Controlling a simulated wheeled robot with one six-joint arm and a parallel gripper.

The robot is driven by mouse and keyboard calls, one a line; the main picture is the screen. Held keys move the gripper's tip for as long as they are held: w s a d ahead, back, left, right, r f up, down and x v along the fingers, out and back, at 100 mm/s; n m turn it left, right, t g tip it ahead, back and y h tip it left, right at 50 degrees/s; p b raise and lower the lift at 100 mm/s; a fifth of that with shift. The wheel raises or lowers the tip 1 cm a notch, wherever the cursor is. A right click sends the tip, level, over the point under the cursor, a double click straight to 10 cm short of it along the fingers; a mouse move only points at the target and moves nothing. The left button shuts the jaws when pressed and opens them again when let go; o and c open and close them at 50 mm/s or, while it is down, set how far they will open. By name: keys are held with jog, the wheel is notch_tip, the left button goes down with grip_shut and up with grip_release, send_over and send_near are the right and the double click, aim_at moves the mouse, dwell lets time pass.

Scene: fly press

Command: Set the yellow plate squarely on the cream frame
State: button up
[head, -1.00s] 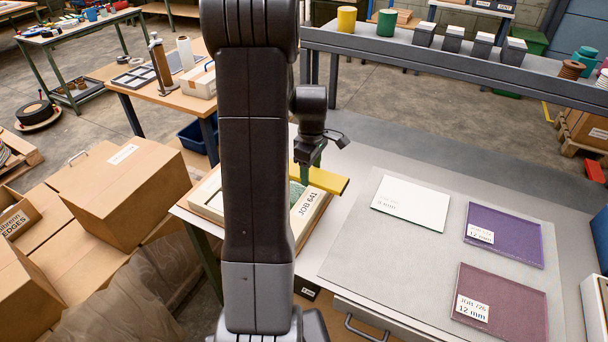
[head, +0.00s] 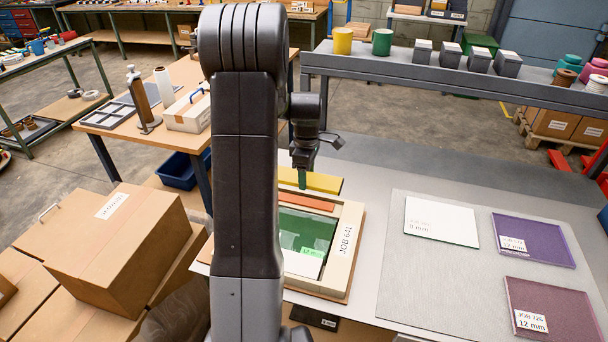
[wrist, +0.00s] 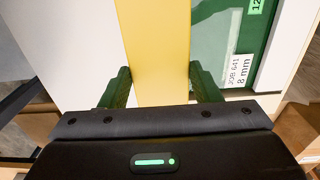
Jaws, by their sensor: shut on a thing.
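The yellow plate (head: 322,183) is a flat strip at the far side of the cream frame (head: 351,215), roughly along its far edge. My gripper (head: 302,180) is over it from above, its green fingers shut on the plate. In the wrist view the plate (wrist: 157,45) runs up between the two fingertips (wrist: 158,88). The frame, marked JOB 641, holds a green glass pane (head: 312,228) with pale labels. An orange strip (head: 305,202) lies just in front of the plate. My arm hides the frame's left part. I cannot tell whether the plate touches the frame.
A white sheet (head: 440,222), a purple sheet (head: 532,240) and a mauve sheet (head: 555,312) lie on a grey mat to the right. A raised shelf (head: 430,75) with tins and blocks runs behind. Cardboard boxes (head: 125,240) stand at left.

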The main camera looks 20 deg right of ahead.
aim_at(306, 203)
jog(key=shift+f+b, duration=2.4)
jog(key=shift+f, duration=1.25)
jog(key=shift+f+b, duration=0.3)
jog(key=shift+f, duration=0.1)
jog(key=o, duration=1.1)
jog(key=shift+o, duration=0.2)
notch_tip(306, 203, up, 14)
jog(key=shift+f+b, duration=0.1)
jog(key=shift+b, duration=0.4)
